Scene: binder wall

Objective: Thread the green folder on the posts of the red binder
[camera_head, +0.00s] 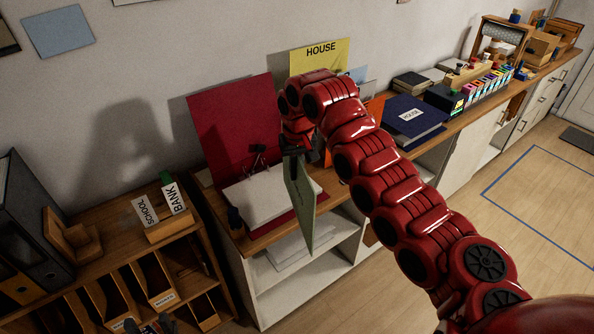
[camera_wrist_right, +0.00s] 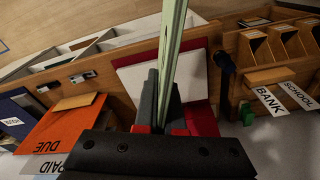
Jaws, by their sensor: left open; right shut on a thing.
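The red binder (camera_head: 232,125) lies open on the wooden counter, its cover leaning against the wall. A stack of white sheets (camera_head: 262,198) lies on its base, and dark post hardware (camera_head: 258,158) shows at the back of the stack. My right gripper (camera_head: 298,153) is shut on the top edge of the green folder (camera_head: 300,205), which hangs upright and nearly edge-on in front of the binder's right side. In the right wrist view the folder (camera_wrist_right: 172,50) stands between the fingers (camera_wrist_right: 160,105), with the binder behind. My left gripper (camera_head: 153,326) is open at the bottom left edge, partly cut off.
An orange folder (camera_head: 374,110) and a blue binder (camera_head: 412,118) are right of the red binder. A wooden sorter (camera_head: 130,265) with BANK (camera_head: 173,198) and SCHOOL (camera_head: 145,210) cards stands at left. My right arm hides part of the counter.

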